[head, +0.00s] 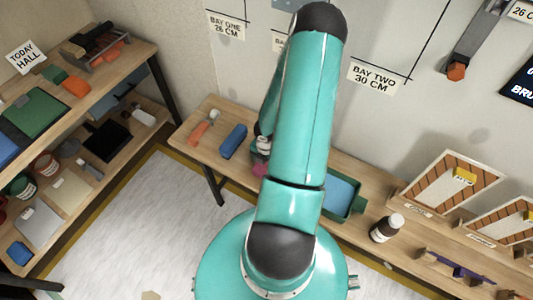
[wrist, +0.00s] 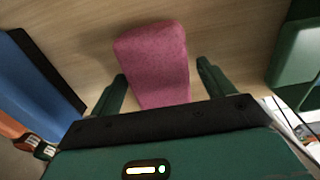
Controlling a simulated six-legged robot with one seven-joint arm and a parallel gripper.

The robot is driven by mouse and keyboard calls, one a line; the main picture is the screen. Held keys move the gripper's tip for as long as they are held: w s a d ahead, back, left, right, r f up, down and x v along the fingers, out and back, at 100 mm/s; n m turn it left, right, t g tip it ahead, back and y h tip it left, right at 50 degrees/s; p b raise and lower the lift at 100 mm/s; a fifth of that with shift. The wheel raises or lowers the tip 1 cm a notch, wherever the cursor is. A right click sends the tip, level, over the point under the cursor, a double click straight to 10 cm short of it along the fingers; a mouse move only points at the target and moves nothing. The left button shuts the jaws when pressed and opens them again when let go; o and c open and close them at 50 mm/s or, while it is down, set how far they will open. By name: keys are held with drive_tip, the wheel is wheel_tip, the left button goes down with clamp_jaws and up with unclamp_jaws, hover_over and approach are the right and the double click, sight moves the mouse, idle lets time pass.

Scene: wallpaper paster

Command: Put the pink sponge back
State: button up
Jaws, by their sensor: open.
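The pink sponge (wrist: 155,60) is a block on a wooden surface in the wrist view. My gripper (wrist: 160,75) is open, with one dark green finger on each side of the sponge. Gaps show between the fingers and the sponge, and its near end is hidden behind the gripper body. In the head view a small part of the sponge (head: 259,170) shows beside my arm, which hides most of it. My gripper (head: 262,150) is largely hidden there too.
On the wooden bench, a blue block (head: 233,141) and an orange-handled tool (head: 201,130) lie left of the sponge. A loaded shelf (head: 150,52) stands at left.

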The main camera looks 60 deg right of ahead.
drive_tip(key=w+a+r+m+h, duration=0.2)
drive_tip(key=r+m, duration=0.1)
drive_tip(key=r, duration=1)
drive_tip(key=w+a+r+m+h, duration=0.1)
drive_tip(key=w+a+r+m, duration=0.15)
drive_tip(key=r, duration=1.05)
drive_tip(key=s+a+r+m+t+y, duration=0.2)
drive_tip(key=a+r+m+t, duration=0.3)
drive_tip(key=a+r+m, duration=0.8)
drive_tip(key=a+r+y, duration=0.1)
drive_tip(key=a+r, duration=0.8)
drive_tip(key=a, duration=0.3)
drive_tip(key=shift+s+a+r+t, duration=0.2)
drive_tip(key=shift+a+r+t, duration=0.1)
drive_tip(key=shift+a+r, duration=0.1)
drive_tip(key=shift+m, duration=0.25)
